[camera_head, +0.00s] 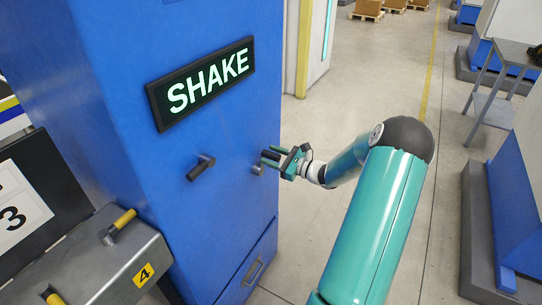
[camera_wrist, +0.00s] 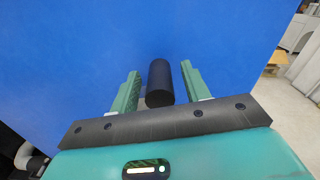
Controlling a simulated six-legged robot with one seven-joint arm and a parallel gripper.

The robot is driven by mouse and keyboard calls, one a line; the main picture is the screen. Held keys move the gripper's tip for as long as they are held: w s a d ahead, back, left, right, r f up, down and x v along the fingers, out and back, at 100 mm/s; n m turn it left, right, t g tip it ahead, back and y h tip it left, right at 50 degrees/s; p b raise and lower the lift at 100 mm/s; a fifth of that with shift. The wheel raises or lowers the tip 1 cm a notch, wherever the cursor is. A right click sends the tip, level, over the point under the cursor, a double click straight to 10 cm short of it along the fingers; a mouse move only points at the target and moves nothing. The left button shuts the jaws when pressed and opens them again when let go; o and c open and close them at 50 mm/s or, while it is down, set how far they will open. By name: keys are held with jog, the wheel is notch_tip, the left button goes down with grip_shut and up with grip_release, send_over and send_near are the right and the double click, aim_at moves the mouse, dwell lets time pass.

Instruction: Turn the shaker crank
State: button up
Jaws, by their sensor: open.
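My gripper (camera_head: 273,158) is open close to the front of the blue machine, right of its middle. In the wrist view a black cylindrical crank handle (camera_wrist: 160,84) stands between the two green fingers of my gripper (camera_wrist: 161,72), with a gap on each side. In the head view a small grey round part (camera_head: 257,169) sits on the machine front beside my fingertips. Whether it belongs to the same crank I cannot tell. Another black handle (camera_head: 201,168) sticks out of the machine front further left.
The blue machine (camera_head: 110,85) carries a lit SHAKE sign (camera_head: 202,82) and a lower drawer with a handle (camera_head: 255,272). A grey box with yellow handles (camera_head: 123,218) stands at the lower left. Open floor (camera_head: 335,75) lies to the right. A grey table (camera_head: 505,60) stands further right.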

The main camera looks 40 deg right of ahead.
jog(key=shift+w+a, duration=0.15)
jog(key=shift+w, duration=0.2)
grip_shut()
